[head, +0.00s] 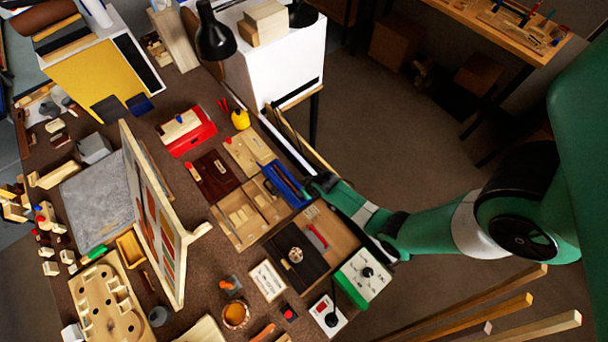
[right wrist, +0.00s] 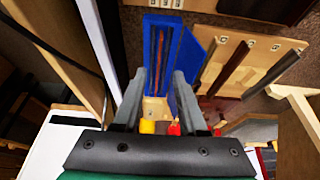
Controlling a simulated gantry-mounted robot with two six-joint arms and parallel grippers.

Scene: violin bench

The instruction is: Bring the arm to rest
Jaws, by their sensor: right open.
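My right arm, green and white, reaches in from the right in the head view. Its gripper (head: 314,184) is over the bench's right edge, close beside an open blue case (head: 286,184). In the right wrist view the two grey fingers (right wrist: 160,76) stand apart with nothing gripped between them. The blue case (right wrist: 163,32) with a dark reddish-brown strip inside shows just beyond the fingertips. I cannot tell whether the fingers touch it. My left gripper is not in view.
A wooden compartment tray (head: 240,238), a red tray (head: 187,139) and a white control box (head: 364,272) with a knob are nearby. A tilted panel (head: 157,215) stands at left. A white cabinet (head: 300,72) stands behind. Open floor (head: 400,140) lies right of the bench.

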